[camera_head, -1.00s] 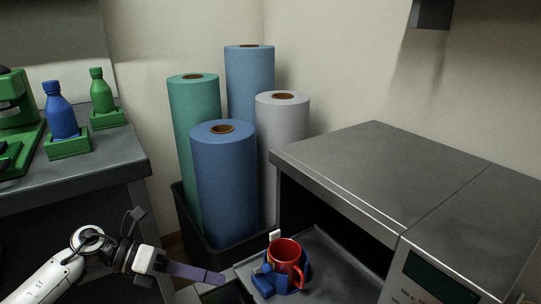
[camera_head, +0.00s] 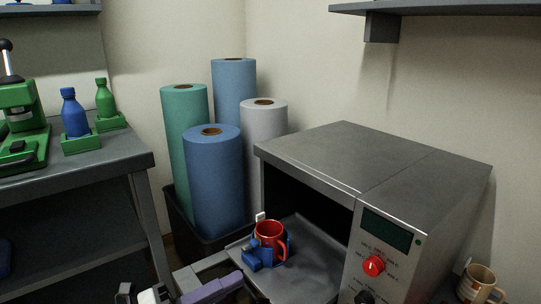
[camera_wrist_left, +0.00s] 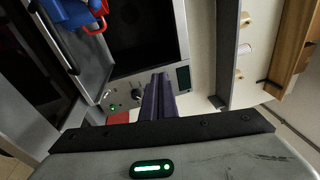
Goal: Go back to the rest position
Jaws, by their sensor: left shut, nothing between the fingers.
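A red mug (camera_head: 268,236) stands upright in a blue holder (camera_head: 251,262) on the lowered tray (camera_head: 312,262) of the grey machine (camera_head: 330,165). Its handle points right. Parts of the red mug (camera_wrist_left: 96,24) and blue holder (camera_wrist_left: 68,12) show at the top left of the left wrist view. My left gripper (camera_head: 236,281) is low in the head view, below the holder and apart from the mug. Its purple fingers (camera_wrist_left: 160,88) are shut together and empty in the left wrist view. My right gripper is not in view.
The machine's front has a red knob (camera_head: 373,266) and dark display (camera_head: 387,228). A beige mug (camera_head: 478,284) stands at the lower right. Several rolls stand in a black bin (camera_head: 180,215). A bench (camera_head: 75,178) at left holds a green press (camera_head: 22,120) and bottles.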

